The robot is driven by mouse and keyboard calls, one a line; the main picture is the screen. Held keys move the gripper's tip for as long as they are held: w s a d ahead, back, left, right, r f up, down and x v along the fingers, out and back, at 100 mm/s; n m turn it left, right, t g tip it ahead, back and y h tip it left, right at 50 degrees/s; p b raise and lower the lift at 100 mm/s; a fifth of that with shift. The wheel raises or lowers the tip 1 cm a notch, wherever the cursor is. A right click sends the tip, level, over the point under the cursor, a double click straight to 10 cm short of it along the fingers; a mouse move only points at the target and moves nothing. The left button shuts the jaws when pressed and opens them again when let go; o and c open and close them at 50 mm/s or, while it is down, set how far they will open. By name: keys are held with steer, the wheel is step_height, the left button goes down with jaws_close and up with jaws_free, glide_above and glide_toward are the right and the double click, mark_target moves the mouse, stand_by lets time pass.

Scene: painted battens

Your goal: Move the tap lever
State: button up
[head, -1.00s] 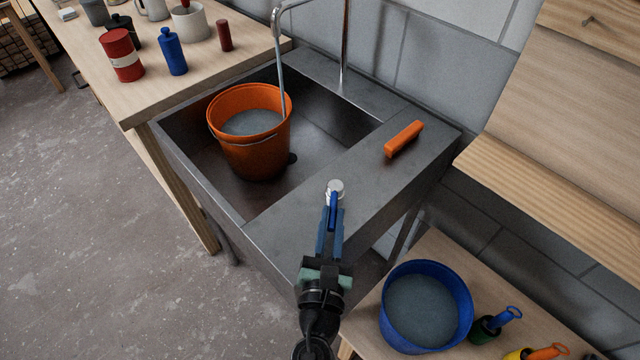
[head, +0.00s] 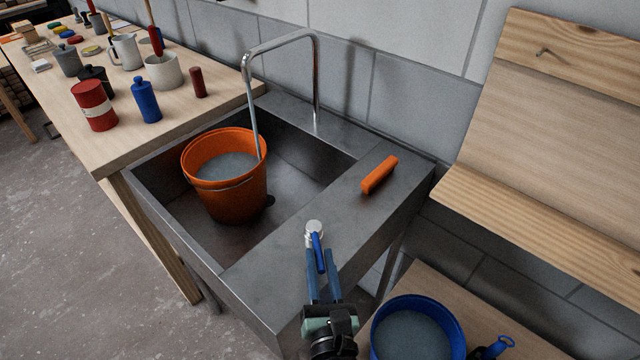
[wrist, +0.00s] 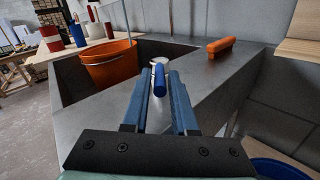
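The tap lever (head: 318,252) is a blue handle on a round pale metal base (head: 314,229), standing on the flat steel ledge of the sink. It also shows in the wrist view (wrist: 160,79). My gripper (head: 321,258) has two blue fingers. In the wrist view, my gripper (wrist: 161,88) has its fingers apart, with the blue lever between their tips. Small gaps seem to show on both sides of the lever. The tall chrome spout (head: 285,42) arches over the sink (head: 300,165); its end is at the orange bucket.
The orange bucket (head: 236,195) of greyish liquid stands in the basin. An orange handle-like bar (head: 379,175) lies on the ledge beyond the lever. A blue bucket (head: 376,338) stands at lower right. A workbench (head: 130,150) with bottles and cups is at left; wooden boards are at right.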

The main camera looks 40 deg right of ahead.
steer(key=shift+o, duration=1.2)
steer(key=b+v, duration=0.4)
steer(key=v, duration=0.9)
